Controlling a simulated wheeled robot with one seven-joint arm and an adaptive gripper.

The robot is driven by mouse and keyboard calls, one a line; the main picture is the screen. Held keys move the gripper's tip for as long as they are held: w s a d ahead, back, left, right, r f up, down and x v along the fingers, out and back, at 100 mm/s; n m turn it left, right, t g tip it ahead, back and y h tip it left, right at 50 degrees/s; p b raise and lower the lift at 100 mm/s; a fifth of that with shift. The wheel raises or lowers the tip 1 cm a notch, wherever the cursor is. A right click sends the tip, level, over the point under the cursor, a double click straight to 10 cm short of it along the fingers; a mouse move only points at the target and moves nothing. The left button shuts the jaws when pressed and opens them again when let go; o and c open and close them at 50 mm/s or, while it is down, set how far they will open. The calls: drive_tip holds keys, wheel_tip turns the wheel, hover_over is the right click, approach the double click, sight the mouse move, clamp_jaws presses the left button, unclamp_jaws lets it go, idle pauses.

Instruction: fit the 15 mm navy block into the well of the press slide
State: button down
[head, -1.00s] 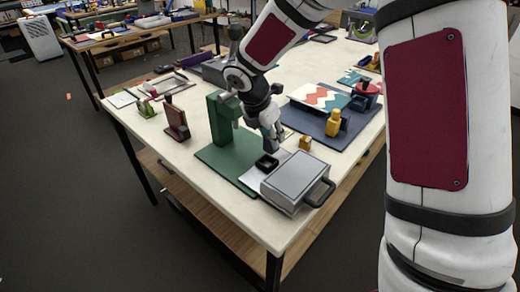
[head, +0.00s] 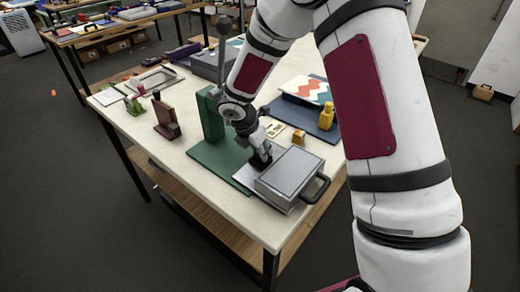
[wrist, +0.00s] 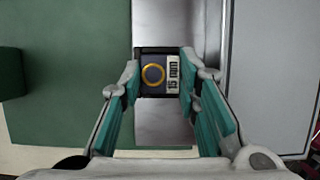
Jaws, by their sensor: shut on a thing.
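The navy block (wrist: 152,73) carries a gold ring and a "15 mm" label in the wrist view. My gripper (wrist: 160,82) is shut on it, one finger on its left and one on its right. The block is over the silver press slide (wrist: 165,122), where a dark surround borders it. I cannot tell how deep it sits in the well. In the head view my gripper (head: 261,160) is low over the slide (head: 243,178) and hides the block and the well. The green press (head: 212,118) stands just to the left.
A grey case with a black handle (head: 292,174) lies close to the right of my gripper. A small yellow-brown block (head: 298,136) and a yellow bottle (head: 326,116) are behind it. A brown stand (head: 165,118) is at the left. The table's front left is bare.

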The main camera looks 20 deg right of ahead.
drive_tip(key=shift+f, duration=0.1)
drive_tip(key=c, duration=1.2)
unclamp_jaws()
